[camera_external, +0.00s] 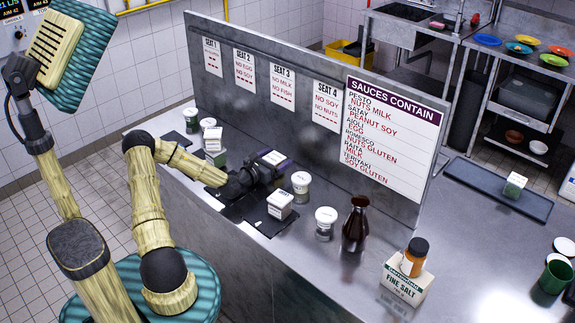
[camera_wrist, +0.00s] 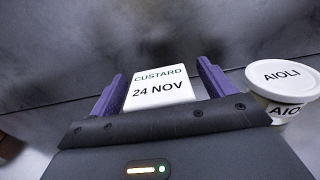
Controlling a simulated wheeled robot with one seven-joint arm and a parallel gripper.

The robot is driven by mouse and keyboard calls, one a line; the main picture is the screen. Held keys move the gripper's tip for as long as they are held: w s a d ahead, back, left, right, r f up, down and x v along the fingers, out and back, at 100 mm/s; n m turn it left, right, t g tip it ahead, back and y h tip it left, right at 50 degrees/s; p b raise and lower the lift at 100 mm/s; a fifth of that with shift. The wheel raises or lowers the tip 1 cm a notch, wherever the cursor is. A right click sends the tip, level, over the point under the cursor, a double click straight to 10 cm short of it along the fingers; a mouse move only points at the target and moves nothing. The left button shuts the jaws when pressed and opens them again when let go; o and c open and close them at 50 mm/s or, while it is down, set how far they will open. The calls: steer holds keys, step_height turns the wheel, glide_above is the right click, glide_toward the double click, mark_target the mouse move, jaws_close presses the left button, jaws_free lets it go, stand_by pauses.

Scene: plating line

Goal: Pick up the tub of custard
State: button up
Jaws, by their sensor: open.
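The custard tub (camera_wrist: 158,88) has a white top lettered "CUSTARD 24 NOV" in the wrist view. My gripper (camera_wrist: 161,76) is open, with one purple finger on each side of the tub; I cannot tell whether either finger touches it. In the external view my gripper (camera_external: 268,166) is low at the counter, below the seat cards, and its fingers flank a white lid (camera_external: 273,157). The gripper hides most of the tub there.
An aioli tub (camera_wrist: 278,88) stands close on the right in the wrist view. A square white-topped tub (camera_external: 280,200), a round tub (camera_external: 325,222), a dark bottle (camera_external: 356,226) and a salt box (camera_external: 404,283) stand nearby. The upright panel (camera_external: 240,100) rises behind.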

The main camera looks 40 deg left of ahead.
steer(key=shift+w, duration=0.6)
steer(key=shift+s+a, duration=0.1)
steer(key=shift+c, duration=0.4)
steer(key=c, duration=1.1)
